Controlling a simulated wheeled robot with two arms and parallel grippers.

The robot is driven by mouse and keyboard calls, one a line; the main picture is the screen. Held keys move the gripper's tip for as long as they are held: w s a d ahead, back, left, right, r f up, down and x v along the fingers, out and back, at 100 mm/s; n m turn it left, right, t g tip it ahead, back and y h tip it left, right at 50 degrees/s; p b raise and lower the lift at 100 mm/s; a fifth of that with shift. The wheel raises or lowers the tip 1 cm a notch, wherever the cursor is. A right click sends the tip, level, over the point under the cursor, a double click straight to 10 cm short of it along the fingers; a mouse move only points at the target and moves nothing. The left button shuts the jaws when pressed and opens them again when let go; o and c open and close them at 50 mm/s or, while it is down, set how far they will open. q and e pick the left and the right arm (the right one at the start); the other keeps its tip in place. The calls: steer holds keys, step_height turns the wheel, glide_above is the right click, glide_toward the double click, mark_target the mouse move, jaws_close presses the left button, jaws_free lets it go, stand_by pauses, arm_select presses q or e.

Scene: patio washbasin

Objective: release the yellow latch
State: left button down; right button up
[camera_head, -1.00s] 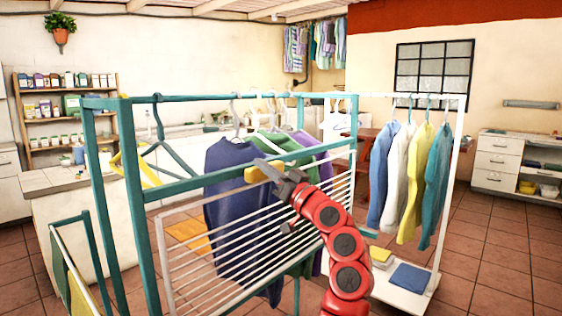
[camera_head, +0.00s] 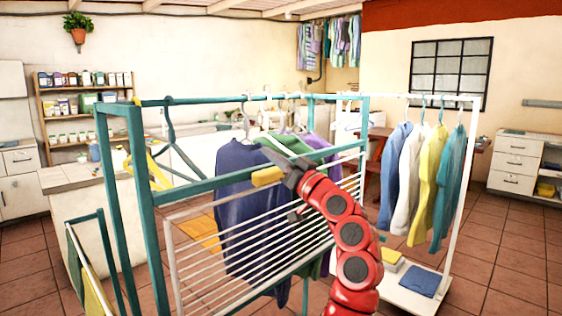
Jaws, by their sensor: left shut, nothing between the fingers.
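The yellow latch (camera_head: 267,176) is a small block on the teal middle bar of the clothes frame, at the top edge of the white slatted drying panel (camera_head: 195,228).
A dark blue sweater (camera_head: 240,165) and other garments hang behind the panel. A white rack (camera_head: 466,180) with several garments stands to the right, with a folded blue cloth (camera_head: 418,281) on its base. Tiled floor is clear at the far right.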

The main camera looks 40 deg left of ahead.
arm_select(q)
steer(key=w+v, duration=0.1)
steer(key=v, duration=0.8)
steer(key=shift+f, duration=0.35)
steer(key=shift+d, duration=0.2)
